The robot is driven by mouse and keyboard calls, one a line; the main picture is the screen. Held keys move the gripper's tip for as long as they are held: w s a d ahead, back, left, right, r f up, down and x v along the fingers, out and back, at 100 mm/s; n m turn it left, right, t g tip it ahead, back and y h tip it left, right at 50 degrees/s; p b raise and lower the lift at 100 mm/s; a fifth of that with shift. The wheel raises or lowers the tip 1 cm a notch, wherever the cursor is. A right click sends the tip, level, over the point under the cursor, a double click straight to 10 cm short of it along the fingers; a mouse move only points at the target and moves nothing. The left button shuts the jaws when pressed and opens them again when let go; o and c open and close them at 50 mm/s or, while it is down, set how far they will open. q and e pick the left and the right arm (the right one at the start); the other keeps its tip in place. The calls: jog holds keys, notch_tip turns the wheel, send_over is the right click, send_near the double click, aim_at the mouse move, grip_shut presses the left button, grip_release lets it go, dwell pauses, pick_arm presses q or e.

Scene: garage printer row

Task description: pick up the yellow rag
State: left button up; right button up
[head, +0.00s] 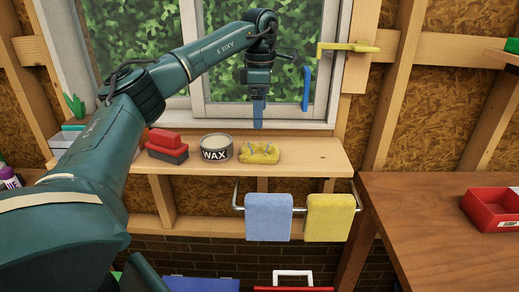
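A crumpled yellow cloth (259,153) with bluish stripes lies on the wooden shelf (315,158) below the window. A second yellow cloth (330,217) hangs folded over the rail under the shelf, right of a blue one. My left gripper (258,126) points straight down in front of the window, with its fingertips just above the crumpled cloth in the picture and apart from it. Its fingers overlap edge-on, so their opening is hidden. Nothing shows held in it. My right gripper is out of view.
On the shelf, left of the crumpled cloth, stand a WAX tin (216,148) and a red-and-black brush or block (167,145). A blue cloth (269,217) hangs on the metal rail (357,197). The shelf's right end is clear. A red bin (494,209) sits on the right-hand bench (420,235).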

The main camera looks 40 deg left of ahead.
pick_arm(q)
send_over(261, 143)
jog(key=f, duration=0.4)
jog(key=shift+s+d+f, duration=0.15)
jog(key=shift+s+f, duration=0.2)
jog(key=shift+s, duration=0.05)
jog(key=shift+w+f+p, duration=0.2)
jog(key=shift+f+p, duration=0.2)
jog(key=shift+f, duration=1.15)
jog(key=shift+w+f+p, duration=0.15)
jog(key=shift+f+p, duration=0.25)
jog(key=shift+f, duration=1.15)
jog(key=c, duration=1.1)
